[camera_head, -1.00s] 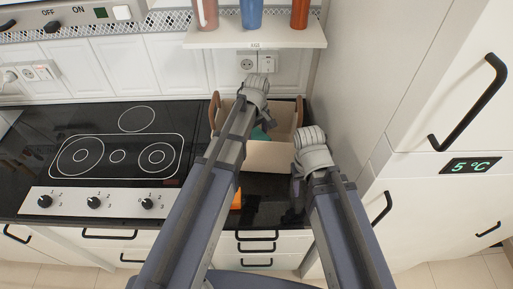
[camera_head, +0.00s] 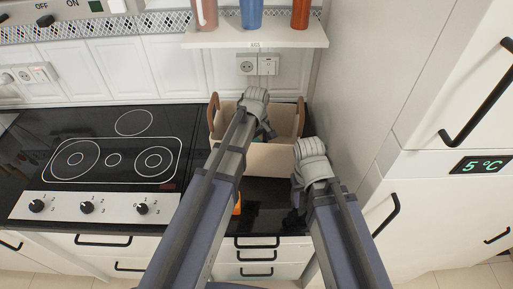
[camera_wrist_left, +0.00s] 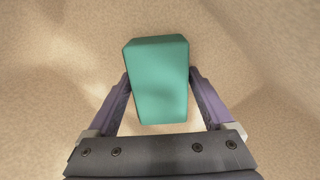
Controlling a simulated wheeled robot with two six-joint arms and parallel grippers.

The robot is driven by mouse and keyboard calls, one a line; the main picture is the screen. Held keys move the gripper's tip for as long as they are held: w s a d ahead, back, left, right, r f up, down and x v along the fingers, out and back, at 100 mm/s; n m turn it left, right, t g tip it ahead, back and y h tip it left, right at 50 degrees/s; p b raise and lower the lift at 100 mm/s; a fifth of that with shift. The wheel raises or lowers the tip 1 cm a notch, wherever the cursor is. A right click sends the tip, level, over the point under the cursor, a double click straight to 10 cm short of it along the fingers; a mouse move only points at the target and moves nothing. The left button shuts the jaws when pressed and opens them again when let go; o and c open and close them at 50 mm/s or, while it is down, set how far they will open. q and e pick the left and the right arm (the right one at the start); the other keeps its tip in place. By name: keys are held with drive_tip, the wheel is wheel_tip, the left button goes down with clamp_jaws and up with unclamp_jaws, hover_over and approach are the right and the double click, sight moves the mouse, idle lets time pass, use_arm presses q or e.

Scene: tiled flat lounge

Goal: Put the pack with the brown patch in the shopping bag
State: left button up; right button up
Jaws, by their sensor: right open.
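The shopping bag (camera_head: 284,159), a beige open-topped bag with brown handles, stands at the back of the dark counter. My left arm reaches over it, and its gripper (camera_head: 266,132) is down inside, partly hidden by the arm. In the left wrist view a plain teal pack (camera_wrist_left: 160,80) sits between the left fingers (camera_wrist_left: 160,82), which touch it on both sides, with beige bag walls around. No brown patch shows on the face I see. My right gripper (camera_head: 296,203) is open over the counter, in front of the bag's right side, small and dark in view.
An orange thing (camera_head: 237,204) on the counter is mostly hidden behind my left arm. A hob (camera_head: 113,160) lies to the left. A shelf (camera_head: 255,37) with bottles hangs above the bag. A tall white fridge unit (camera_head: 440,210) bounds the right side.

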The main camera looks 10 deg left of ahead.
use_arm(q)
drive_tip(key=shift+o, duration=0.9)
drive_tip(key=shift+r, duration=0.1)
wheel_tip(320, 180, up, 12)
drive_tip(key=p, duration=1.2)
use_arm(e)
wheel_tip(320, 180, up, 12)
drive_tip(key=shift+r, duration=0.15)
use_arm(q)
drive_tip(key=shift+r, duration=0.15)
use_arm(e)
drive_tip(key=shift+r, duration=0.1)
